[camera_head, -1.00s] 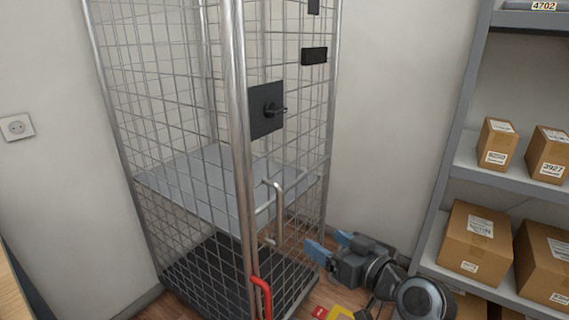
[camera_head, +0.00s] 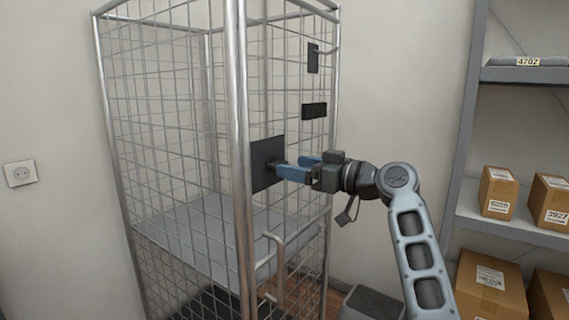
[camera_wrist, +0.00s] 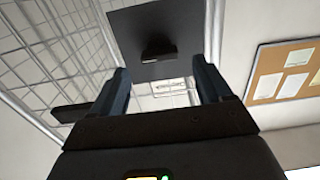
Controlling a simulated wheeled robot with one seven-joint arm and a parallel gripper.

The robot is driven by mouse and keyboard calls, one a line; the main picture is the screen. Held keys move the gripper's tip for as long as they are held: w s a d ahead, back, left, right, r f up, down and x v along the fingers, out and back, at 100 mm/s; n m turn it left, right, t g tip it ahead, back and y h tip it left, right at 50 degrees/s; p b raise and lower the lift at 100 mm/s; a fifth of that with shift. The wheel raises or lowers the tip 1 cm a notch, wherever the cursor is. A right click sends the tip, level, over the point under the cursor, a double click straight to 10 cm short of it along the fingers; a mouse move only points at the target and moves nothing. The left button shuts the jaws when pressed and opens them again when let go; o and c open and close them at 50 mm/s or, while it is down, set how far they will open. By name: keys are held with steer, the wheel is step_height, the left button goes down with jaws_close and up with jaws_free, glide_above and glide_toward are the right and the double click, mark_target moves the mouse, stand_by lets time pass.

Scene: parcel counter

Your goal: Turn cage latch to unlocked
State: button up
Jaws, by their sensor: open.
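The wire cage (camera_head: 241,120) stands against the wall, with a dark square latch plate (camera_head: 262,160) on its door side. The latch handle (camera_head: 278,161) is a small black piece that sticks out from the plate; my gripper partly hides it in the head view. In the wrist view the plate (camera_wrist: 150,30) is at the top, and the handle (camera_wrist: 158,53) shows ahead, between the lines of the fingers. My gripper (camera_head: 294,168) is at the height of the latch with blue fingers pointing at the plate. It is open, and I cannot tell whether it touches the handle.
A U-shaped metal handle (camera_head: 285,255) stands out from the cage below the latch. Two black plates (camera_head: 314,111) are on the cage above. A shelf with cartons (camera_head: 490,282) is at the right. A cork board (camera_wrist: 285,72) hangs on the wall.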

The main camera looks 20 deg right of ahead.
steer(key=shift+x, duration=2)
steer(key=shift+c, duration=0.3)
steer(key=c, duration=1)
